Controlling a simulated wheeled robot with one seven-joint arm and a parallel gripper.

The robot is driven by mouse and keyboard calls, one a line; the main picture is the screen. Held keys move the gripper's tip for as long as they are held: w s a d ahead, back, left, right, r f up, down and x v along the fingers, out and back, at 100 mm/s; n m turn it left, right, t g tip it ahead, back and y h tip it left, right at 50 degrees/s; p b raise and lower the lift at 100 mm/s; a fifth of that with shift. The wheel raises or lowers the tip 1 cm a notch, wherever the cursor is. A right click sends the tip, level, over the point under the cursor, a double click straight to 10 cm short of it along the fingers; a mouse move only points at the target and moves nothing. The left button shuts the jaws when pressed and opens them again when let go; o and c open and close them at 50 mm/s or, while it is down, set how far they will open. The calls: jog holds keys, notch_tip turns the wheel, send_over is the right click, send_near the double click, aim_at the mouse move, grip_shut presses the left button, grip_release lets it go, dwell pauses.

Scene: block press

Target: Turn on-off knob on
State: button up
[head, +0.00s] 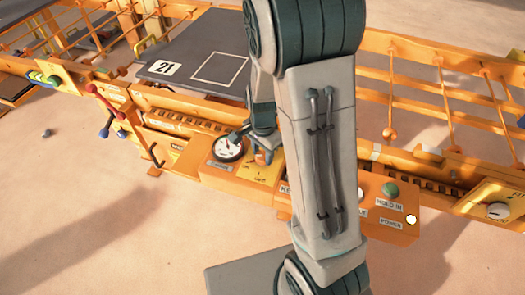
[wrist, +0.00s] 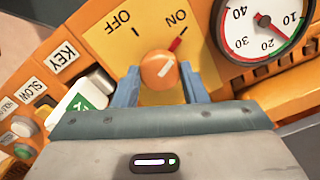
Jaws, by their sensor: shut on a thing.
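The round orange on-off knob (wrist: 158,73) sits on a yellow plate (wrist: 105,45) marked OFF at left and ON at right. Its red pointer (wrist: 176,43) points up and right, towards the tick by ON. My gripper (wrist: 160,84) is shut on the knob, with one blue finger on each side. In the head view, the yellow plate (head: 262,177) shows low on the orange panel, with my gripper (head: 262,152) over it. My arm hides part of the panel there.
A dial gauge (wrist: 262,25) is right of the plate; it also shows in the head view (head: 228,149). Left of my gripper are a KEY label (wrist: 63,57), a SLOW label (wrist: 31,91) and a green-and-white switch (wrist: 82,95). A green button (head: 390,190) is further right.

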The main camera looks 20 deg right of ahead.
aim_at(263, 155)
jog(key=o, duration=1)
notch_tip(263, 155, up, 14)
jog(key=p, duration=0.3)
jog(key=shift+f, duration=0.1)
